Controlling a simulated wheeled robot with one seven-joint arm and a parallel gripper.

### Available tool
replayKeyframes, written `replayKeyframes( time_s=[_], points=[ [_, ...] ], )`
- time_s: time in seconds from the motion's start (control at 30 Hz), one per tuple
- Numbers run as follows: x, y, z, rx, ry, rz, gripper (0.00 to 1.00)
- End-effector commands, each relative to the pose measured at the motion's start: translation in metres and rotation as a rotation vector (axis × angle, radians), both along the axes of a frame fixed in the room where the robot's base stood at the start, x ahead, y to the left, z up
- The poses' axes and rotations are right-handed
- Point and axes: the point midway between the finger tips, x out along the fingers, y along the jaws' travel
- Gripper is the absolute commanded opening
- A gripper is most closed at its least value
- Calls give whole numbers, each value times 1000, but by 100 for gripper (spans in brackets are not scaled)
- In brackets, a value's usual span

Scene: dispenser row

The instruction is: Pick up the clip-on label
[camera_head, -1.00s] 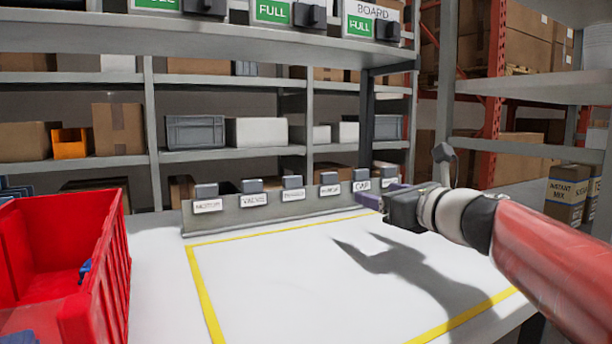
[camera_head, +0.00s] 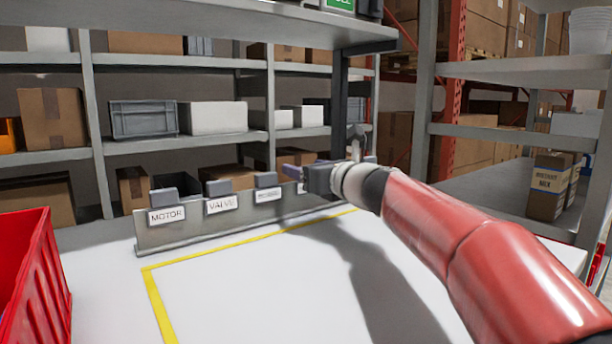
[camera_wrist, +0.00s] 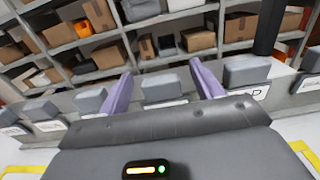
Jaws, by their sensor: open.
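Clip-on labels, grey clips with white plates, sit in a row on a grey rail (camera_head: 205,235). MOTOR (camera_head: 167,215), VALVE (camera_head: 222,205) and a third label with small print (camera_head: 268,194) show in the head view. The labels farther right are mostly hidden by my arm. My gripper (camera_wrist: 163,88) is open, its purple fingers spread above the rail. In the wrist view, a grey clip (camera_wrist: 163,82) appears between the fingers, its white plate partly hidden by the gripper body. Contact cannot be told. A label ending in "P" (camera_wrist: 255,93) is just right of the right finger.
A red bin (camera_head: 30,270) stands at the left of the white table. A yellow line (camera_head: 158,305) borders clear table in front of the rail. Shelving with boxes stands behind and right.

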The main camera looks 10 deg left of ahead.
Motion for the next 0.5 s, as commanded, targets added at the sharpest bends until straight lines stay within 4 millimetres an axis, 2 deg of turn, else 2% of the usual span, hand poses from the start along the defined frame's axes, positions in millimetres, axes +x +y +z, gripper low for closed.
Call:
replayKeyframes(
  time_s=[0.3, 0.5],
  points=[
    [5, 6, 0, -1, -1, 0, 65],
    [5, 5, 0, -1, -1, 0, 39]
  ],
)
